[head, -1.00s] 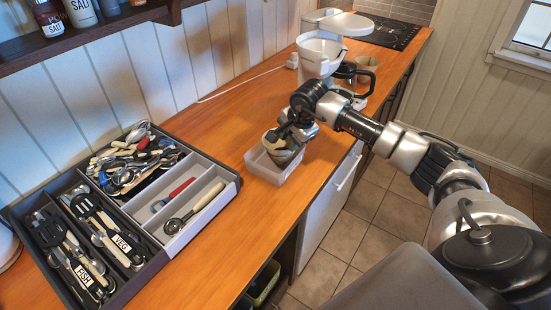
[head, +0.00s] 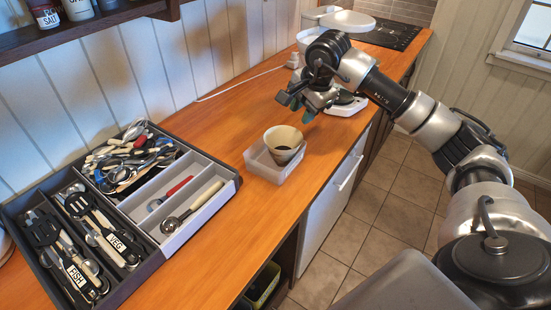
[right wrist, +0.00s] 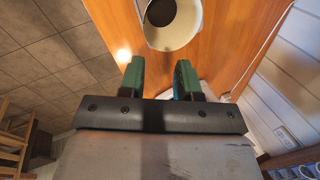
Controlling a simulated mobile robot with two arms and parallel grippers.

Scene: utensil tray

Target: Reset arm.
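My right gripper (head: 296,104) is raised above the wooden counter, up and to the right of a filter cone. In the right wrist view its two green fingers (right wrist: 160,80) stand apart with nothing between them. The cream filter cone (head: 291,136), dark inside, stands in a clear plastic bin (head: 268,172) on the counter. The cone also shows at the top of the right wrist view (right wrist: 180,38), beyond the fingertips and apart from them. My left gripper is in neither view.
A utensil tray (head: 226,188) with several compartments fills the counter's left part. A white coffee machine (head: 340,20), partly hidden by my right arm, stands behind. A shelf (head: 95,28) overhangs at upper left. The counter between tray and machine is mostly clear.

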